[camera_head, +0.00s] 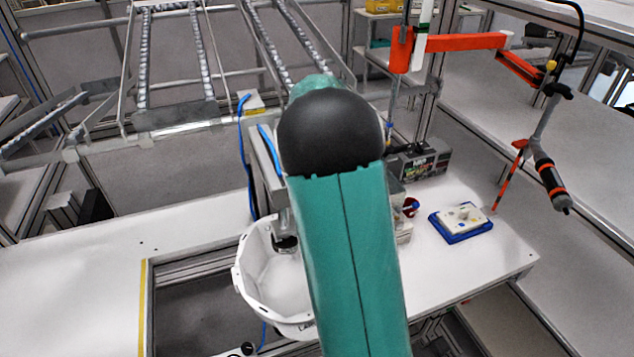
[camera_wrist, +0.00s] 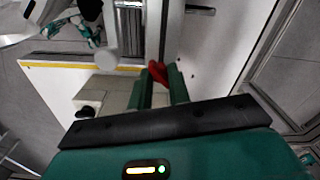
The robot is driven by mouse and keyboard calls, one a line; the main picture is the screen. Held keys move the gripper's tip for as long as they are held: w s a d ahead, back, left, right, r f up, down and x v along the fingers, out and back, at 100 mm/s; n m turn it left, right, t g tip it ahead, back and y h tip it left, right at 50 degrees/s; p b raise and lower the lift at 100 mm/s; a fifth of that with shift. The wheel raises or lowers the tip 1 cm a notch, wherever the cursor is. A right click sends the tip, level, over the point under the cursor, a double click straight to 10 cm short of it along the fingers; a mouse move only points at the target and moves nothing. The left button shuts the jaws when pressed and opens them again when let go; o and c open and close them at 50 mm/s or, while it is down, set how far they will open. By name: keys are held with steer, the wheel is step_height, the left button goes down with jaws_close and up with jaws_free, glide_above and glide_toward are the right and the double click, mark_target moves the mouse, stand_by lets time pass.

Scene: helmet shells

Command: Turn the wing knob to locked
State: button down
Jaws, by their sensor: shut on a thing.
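The red wing knob (camera_wrist: 157,70) shows between my fingertips in the wrist view. My gripper (camera_wrist: 160,78) is shut on it, with one teal finger on each side. The fingers cover part of the knob, and its turned position cannot be told. In the head view my teal arm hides the gripper. A small dark red round part (camera_head: 411,207) shows just right of my arm; whether it is the same knob cannot be told.
A white helmet shell (camera_head: 262,285) stands left of my arm. A blue tray (camera_head: 462,235) with a pale block lies on the white table at right. A dark labelled box (camera_head: 425,165) stands behind. An orange arm with a hanging tool (camera_head: 550,180) is at far right.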

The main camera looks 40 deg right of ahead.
steer(key=shift+w+r, duration=0.1)
steer(key=c, duration=1.3)
jaws_free()
step_height(320, 180, up, 14)
steer(key=shift+f, duration=0.1)
steer(key=shift+s, duration=0.2)
